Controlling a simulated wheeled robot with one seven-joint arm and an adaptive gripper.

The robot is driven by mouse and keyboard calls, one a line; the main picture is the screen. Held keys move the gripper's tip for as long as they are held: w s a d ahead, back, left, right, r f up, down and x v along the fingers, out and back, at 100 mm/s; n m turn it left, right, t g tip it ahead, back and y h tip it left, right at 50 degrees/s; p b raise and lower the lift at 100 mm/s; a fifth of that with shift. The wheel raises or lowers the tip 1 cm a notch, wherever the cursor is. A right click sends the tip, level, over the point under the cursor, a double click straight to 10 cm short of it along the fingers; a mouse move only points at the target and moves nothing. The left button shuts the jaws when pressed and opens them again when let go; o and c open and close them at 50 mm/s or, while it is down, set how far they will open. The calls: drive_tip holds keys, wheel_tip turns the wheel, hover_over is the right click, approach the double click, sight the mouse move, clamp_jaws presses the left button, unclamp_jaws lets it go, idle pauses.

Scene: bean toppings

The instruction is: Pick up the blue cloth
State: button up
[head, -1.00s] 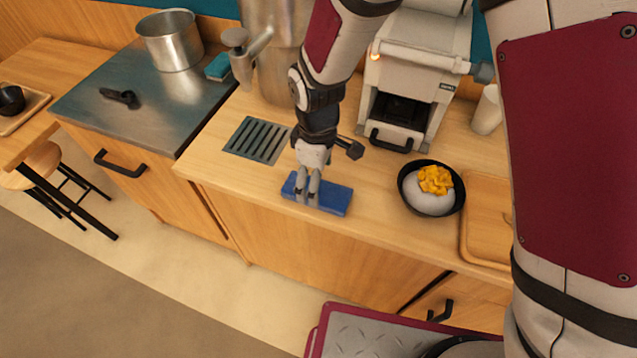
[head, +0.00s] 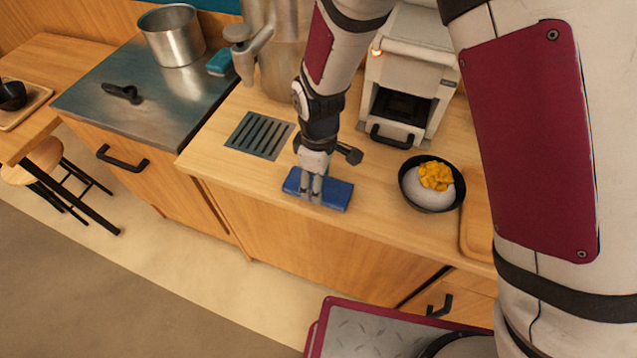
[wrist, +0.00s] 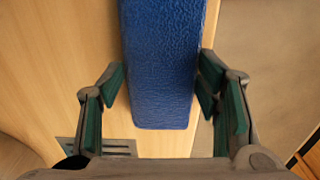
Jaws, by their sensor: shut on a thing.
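The blue cloth (head: 336,196) is a flat, thick rectangle near the front edge of the wooden counter in the head view. In the wrist view the cloth (wrist: 160,60) runs lengthwise between my fingers. My gripper (head: 311,194) points down over the left-middle part of the cloth, with its fingers across the cloth's narrow width. It is shut on the cloth, one green-padded finger on each long side, as the wrist view (wrist: 158,88) shows. In the head view the cloth looks level, at or very near the counter surface. The fingers cover a small part of it.
A black bowl (head: 409,189) with yellow topping stands to the right, beside a wooden tray (head: 474,225). A white machine (head: 425,72) stands behind. A drain grate (head: 261,135) is set in the counter at left. A pot (head: 172,38) sits farther left.

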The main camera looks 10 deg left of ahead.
drive_tip(key=shift+r, duration=0.15)
drive_tip(key=shift+r, duration=0.6)
wheel_tip(320, 180, up, 2)
drive_tip(key=shift+r+b, duration=0.1)
drive_tip(key=shift+b, duration=0.25)
drive_tip(key=s+d, duration=0.2)
drive_tip(key=s, duration=0.5)
drive_tip(key=s+d+r, duration=0.1)
drive_tip(key=s+d, duration=0.1)
drive_tip(key=s, duration=0.6)
drive_tip(key=shift+s+d+r, duration=0.15)
drive_tip(key=shift+s+d, duration=0.05)
drive_tip(key=shift+d, duration=0.05)
drive_tip(key=shift+o, duration=1.1)
drive_tip(key=shift+c, duration=0.4)
